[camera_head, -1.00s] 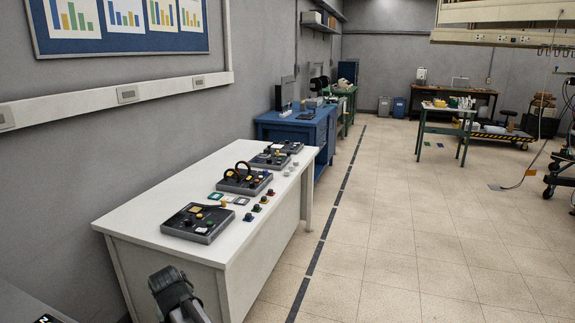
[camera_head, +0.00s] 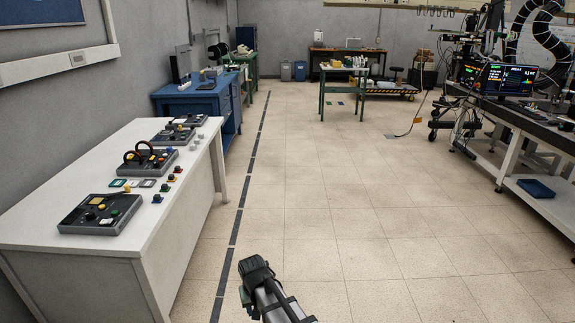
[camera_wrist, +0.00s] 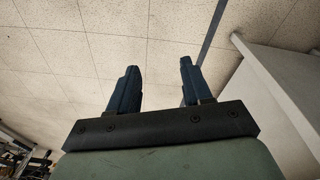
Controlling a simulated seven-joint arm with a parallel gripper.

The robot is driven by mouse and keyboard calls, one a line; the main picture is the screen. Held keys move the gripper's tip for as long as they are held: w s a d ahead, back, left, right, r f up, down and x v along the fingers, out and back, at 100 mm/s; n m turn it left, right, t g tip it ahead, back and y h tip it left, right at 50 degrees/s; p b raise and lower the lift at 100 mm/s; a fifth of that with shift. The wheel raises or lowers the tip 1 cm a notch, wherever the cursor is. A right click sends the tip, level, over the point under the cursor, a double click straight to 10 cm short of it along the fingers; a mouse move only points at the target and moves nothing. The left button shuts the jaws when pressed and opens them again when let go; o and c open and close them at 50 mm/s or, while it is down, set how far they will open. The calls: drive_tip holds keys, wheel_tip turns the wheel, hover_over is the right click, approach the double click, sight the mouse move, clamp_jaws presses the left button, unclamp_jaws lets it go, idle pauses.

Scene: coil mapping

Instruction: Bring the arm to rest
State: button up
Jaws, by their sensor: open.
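My gripper (camera_wrist: 156,88) shows in the wrist view with its two dark fingers apart and nothing between them. Bare floor tiles lie beyond the fingers. In the head view, part of my arm shows at the bottom, right of the dark floor line, over open floor. My gripper's fingertips cannot be made out there. A white table (camera_head: 165,225) stands to the left of the arm, apart from it. The table also shows at the right of the wrist view (camera_wrist: 285,85).
A workbench with a monitor (camera_head: 505,80) is at right. The middle floor (camera_head: 340,190) is clear.

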drive_tip(key=s+d+f+m+g, duration=0.1)
drive_tip(key=s+d+f+m, duration=0.2)
drive_tip(key=d, duration=1)
drive_tip(key=s+d+f, duration=0.3)
drive_tip(key=d+f, duration=0.1)
drive_tip(key=d, duration=1)
drive_tip(key=s+f+g, duration=0.3)
drive_tip(key=s+f, duration=0.7)
drive_tip(key=s, duration=0.5)
drive_tip(key=s+f+g, duration=0.4)
drive_tip(key=s+f, duration=0.6)
drive_tip(key=s, duration=0.5)
drive_tip(key=shift+a+f, duration=0.25)
drive_tip(key=shift+f, duration=0.05)
drive_tip(key=shift+s, duration=0.1)
drive_tip(key=shift+c, duration=0.2)
